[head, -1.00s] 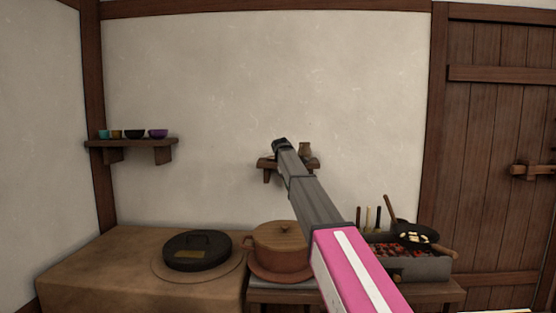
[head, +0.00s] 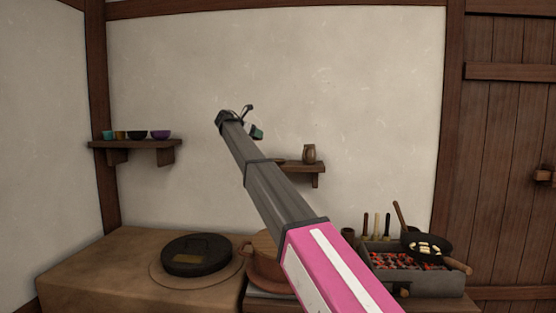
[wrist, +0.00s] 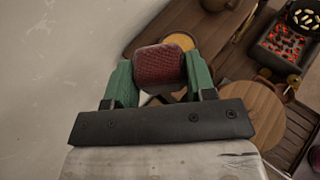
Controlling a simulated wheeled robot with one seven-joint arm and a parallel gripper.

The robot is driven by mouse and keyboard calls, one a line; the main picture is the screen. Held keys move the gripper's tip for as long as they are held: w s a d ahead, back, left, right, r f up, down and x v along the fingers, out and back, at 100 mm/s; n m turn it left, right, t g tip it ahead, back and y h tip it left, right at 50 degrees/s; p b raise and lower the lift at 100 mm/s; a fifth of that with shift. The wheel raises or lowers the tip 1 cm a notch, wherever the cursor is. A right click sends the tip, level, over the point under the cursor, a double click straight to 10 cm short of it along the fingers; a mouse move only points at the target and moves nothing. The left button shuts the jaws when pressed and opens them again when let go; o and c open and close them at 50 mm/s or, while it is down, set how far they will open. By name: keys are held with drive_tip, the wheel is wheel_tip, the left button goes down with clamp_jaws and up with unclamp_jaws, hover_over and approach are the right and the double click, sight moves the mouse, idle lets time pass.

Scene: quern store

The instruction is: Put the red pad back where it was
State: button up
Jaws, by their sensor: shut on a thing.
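The red pad (wrist: 159,64), dark red and textured with rounded corners, is held between the two green fingers of my gripper (wrist: 160,78) in the wrist view. My gripper is shut on it, one finger at each side. In the head view my gripper (head: 256,130) is small and partly hidden behind the end of my arm, up in front of the pale wall, above and left of the small wall shelf (head: 305,168). I cannot make out the pad there. In the wrist view a yellowish round thing (wrist: 184,41) shows beyond the pad, partly covered by it.
A brown jar (head: 309,153) stands on the small shelf. Several bowls (head: 137,134) stand on the left shelf (head: 140,144).

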drive_tip(key=x, duration=0.4)
drive_tip(key=s+f+x, duration=0.1)
drive_tip(key=x, duration=0.3)
drive_tip(key=s+f+x, duration=0.1)
drive_tip(key=x, duration=0.3)
drive_tip(key=shift+d, duration=0.35)
drive_tip(key=shift+f, duration=1.95)
drive_tip(key=o, duration=1)
drive_tip(key=shift+f, duration=0.1)
drive_tip(key=shift+c, duration=0.2)
drive_tip(key=v, duration=1.2)
